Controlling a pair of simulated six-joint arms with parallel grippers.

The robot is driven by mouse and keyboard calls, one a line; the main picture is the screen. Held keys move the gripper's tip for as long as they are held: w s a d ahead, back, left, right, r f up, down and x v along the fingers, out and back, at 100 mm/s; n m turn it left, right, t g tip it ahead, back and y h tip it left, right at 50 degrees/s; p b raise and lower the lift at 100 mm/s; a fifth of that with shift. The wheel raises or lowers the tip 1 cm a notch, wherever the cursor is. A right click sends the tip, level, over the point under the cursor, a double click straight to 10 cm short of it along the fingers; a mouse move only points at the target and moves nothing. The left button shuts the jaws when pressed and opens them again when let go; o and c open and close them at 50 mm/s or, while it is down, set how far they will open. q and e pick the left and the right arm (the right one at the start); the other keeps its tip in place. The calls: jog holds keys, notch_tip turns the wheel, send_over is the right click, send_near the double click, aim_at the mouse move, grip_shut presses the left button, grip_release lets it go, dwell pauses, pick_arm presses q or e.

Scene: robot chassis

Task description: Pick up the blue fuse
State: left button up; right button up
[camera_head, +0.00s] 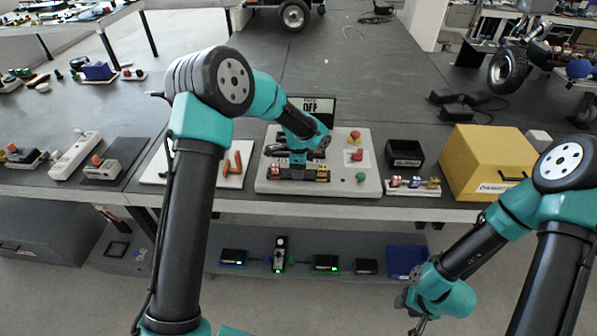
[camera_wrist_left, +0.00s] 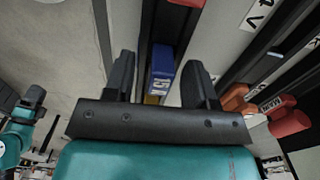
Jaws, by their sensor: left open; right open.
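The blue fuse (camera_wrist_left: 162,62) shows in the left wrist view with white lettering on its side. It sits in a dark holder, between the two fingers of my left gripper (camera_wrist_left: 160,80). The fingers are open, with a visible gap on either side of the fuse. In the head view my left gripper (camera_head: 298,160) is low over the fuse holder (camera_head: 298,173) on the white board; the blue fuse cannot be made out there. My right gripper (camera_head: 415,318) is open and empty, low at the right in front of the table.
The white board (camera_head: 350,187) also carries red and green buttons. A black bin (camera_head: 404,158), a small fuse rack (camera_head: 413,187) and a yellow box (camera_head: 490,160) stand to its right. An "OFF" sign (camera_head: 310,106) stands behind. Red parts (camera_wrist_left: 290,121) lie right of the fingers in the wrist view.

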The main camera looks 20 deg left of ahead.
dwell(0.4)
pick_arm(q)
grip_shut()
jog(key=shift+r, duration=0.1)
dwell(0.3)
jog(key=shift+r, duration=1.8)
jog(key=s+d+r, duration=0.1)
jog(key=s+d, duration=0.3)
jog(key=s, duration=1.1)
jog(key=shift+s+d+r, duration=0.15)
jog(key=shift+s+d, duration=0.05)
